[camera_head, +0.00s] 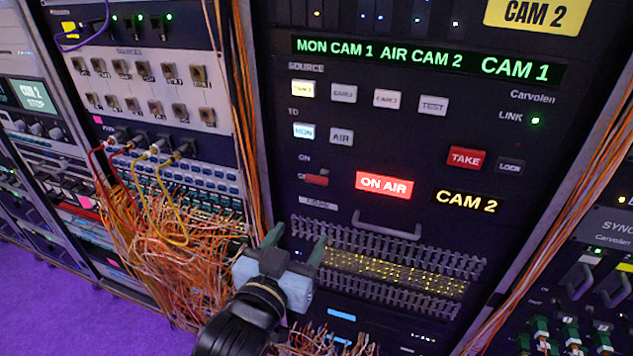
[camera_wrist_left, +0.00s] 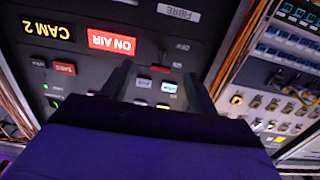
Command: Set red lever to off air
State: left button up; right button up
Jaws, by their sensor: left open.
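The red lever (camera_head: 317,180) is a small red handle on the dark panel, left of the lit ON AIR sign (camera_head: 384,185) and below a small ON label. I cannot tell its exact setting. My left gripper (camera_head: 294,243) is open and empty, below the lever and in front of the panel, with its fingers toward the panel. In the left wrist view, which is upside down, the red lever (camera_wrist_left: 160,69) shows between the two open fingers (camera_wrist_left: 158,76), apart from them. My right gripper is not in view.
White source buttons (camera_head: 344,93) and a red TAKE button (camera_head: 466,159) sit above. A metal handle (camera_head: 388,232) and grey finned strips (camera_head: 440,262) lie below right. Orange cables (camera_head: 190,255) hang in a tangle left of my gripper.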

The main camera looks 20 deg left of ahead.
aim_at(315, 180)
pick_arm(q)
notch_tip(315, 180, up, 4)
jog(key=shift+t, duration=0.4)
jog(key=w, duration=0.4)
jog(key=w+p, duration=0.1)
jog(key=w, duration=0.3)
jog(key=w+p, duration=0.1)
jog(key=w, duration=0.3)
jog(key=shift+w+a, duration=0.25)
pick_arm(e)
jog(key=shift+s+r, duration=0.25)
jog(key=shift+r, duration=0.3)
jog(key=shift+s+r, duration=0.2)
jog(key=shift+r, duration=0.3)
pick_arm(q)
jog(key=shift+c, duration=0.4)
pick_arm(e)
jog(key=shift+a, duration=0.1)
